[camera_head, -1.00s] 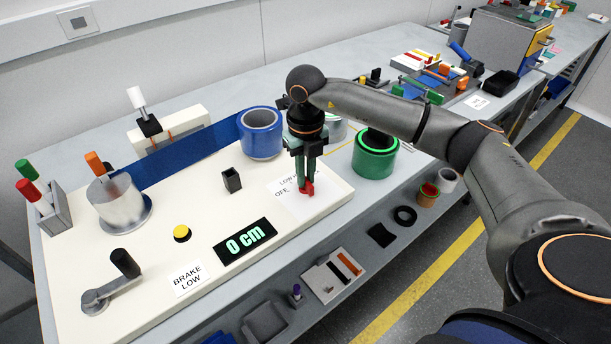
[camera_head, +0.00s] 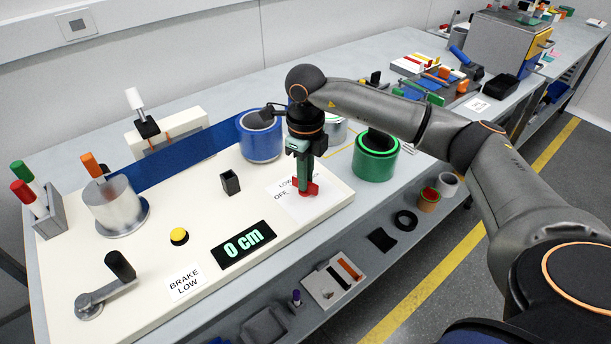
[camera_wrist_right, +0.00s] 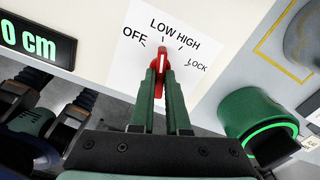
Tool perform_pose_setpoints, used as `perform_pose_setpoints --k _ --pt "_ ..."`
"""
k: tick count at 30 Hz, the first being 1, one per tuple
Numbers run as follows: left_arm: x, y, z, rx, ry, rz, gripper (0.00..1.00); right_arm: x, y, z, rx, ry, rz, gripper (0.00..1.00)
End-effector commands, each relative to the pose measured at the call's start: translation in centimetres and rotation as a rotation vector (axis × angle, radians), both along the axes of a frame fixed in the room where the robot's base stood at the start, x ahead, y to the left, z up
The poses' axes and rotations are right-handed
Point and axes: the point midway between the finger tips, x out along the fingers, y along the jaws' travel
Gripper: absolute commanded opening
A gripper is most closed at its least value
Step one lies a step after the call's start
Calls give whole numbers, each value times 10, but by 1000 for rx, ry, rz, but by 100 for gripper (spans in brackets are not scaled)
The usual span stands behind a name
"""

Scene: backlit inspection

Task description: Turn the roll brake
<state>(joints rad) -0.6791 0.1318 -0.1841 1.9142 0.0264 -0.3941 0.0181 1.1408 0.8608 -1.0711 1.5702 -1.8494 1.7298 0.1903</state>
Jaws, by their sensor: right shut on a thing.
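The red brake knob (camera_head: 306,189) sits on a white dial card (camera_head: 325,205) at the right end of the cream panel. My right gripper (camera_head: 303,183) points down and is shut on the knob. In the right wrist view, the red knob (camera_wrist_right: 159,64) shows between the two green fingertips, and its white line points towards the marks near LOW. The card (camera_wrist_right: 125,62) reads OFF, LOW, HIGH and LOCK. A panel label (camera_head: 187,281) reads BRAKE LOW. My left gripper is not in view in the head view.
A black display (camera_head: 243,244) reads 0 cm. The panel (camera_head: 130,255) also holds a yellow button (camera_head: 179,236), a crank (camera_head: 105,286), a metal roller (camera_head: 115,205) and a small dark holder (camera_head: 231,182). A blue roll (camera_head: 260,138) and a green roll (camera_head: 376,157) stand near my right gripper.

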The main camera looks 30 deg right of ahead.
Motion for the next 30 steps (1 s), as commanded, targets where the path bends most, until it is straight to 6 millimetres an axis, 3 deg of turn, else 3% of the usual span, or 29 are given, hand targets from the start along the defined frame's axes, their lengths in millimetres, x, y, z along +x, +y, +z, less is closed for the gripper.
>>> perform_pose_setpoints --k 10,11,18,26,30 --pt "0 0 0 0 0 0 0 1 0 1 0 -3 0 0" --pt "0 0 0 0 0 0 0 1 0 1 0 -3 0 17" --pt "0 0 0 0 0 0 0 0 0 1 0 -2 0 44" --pt "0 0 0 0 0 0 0 0 0 1 0 -1 0 44" --pt "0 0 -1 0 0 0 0 1 0 13 2 -4 0 44"
